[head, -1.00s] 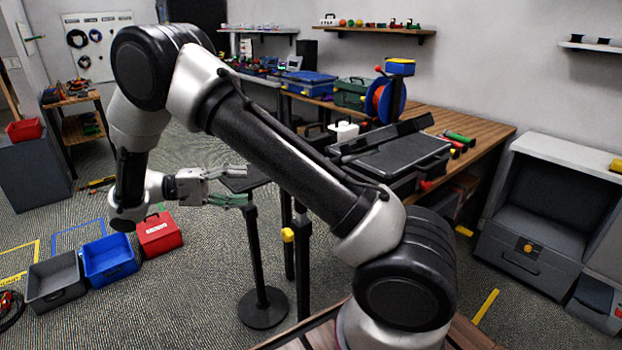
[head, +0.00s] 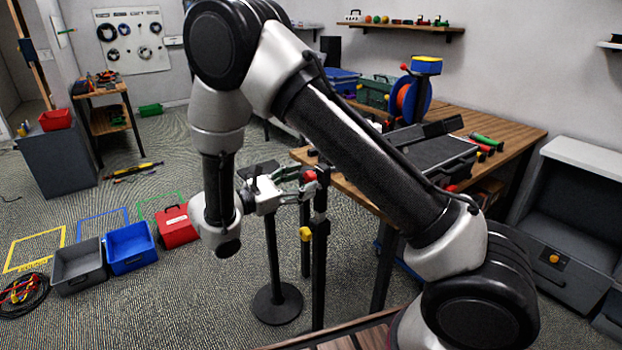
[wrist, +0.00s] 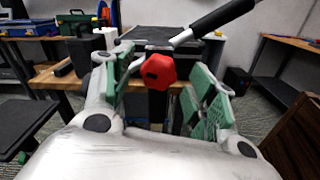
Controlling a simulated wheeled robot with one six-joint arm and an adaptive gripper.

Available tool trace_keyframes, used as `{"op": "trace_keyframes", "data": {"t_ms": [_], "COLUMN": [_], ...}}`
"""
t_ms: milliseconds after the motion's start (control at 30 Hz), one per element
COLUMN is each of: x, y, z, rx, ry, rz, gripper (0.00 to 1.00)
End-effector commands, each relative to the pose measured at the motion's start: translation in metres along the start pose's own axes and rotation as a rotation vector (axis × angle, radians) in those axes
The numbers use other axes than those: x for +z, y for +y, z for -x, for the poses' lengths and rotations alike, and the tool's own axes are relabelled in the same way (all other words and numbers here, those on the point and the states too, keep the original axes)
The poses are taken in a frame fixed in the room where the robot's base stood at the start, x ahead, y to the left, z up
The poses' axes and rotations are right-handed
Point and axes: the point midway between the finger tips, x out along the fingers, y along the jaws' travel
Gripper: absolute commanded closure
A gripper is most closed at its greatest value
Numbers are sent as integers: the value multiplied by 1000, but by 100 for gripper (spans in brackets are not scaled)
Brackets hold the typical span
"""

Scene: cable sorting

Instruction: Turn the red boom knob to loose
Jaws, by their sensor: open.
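The red boom knob (wrist: 158,71) is a lobed knob in the middle of the wrist view, with a grey rod and a black-gripped bar (wrist: 222,15) rising to the right behind it. In the head view the red knob (head: 310,176) is at the top of a black stand (head: 319,270). My gripper (wrist: 165,80) is open, with one green-padded finger on each side of the knob. In the head view my gripper (head: 292,183) reaches the stand top from the left. I cannot tell whether the fingers touch the knob.
A yellow knob (head: 305,233) sits lower on the stand. Another black stand with a round base (head: 277,303) is close by. A wooden workbench (head: 505,135) with a dark case (head: 440,155) is behind. Grey (head: 78,268), blue (head: 130,250) and red (head: 177,228) bins lie on the floor at left.

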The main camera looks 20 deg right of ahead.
Motion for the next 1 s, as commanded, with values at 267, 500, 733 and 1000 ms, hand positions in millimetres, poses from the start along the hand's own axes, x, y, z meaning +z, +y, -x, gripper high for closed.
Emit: {"op": "trace_keyframes", "data": {"t_ms": [267,500,733,1000], "x": [0,0,0,0], "y": [0,0,0,0], "z": [-32,-33,-33,-33], "rx": [-2,0,0,0], "ry": [0,0,0,0], "rz": [-2,-2,-3,51], "gripper": [42,42,77,88]}}
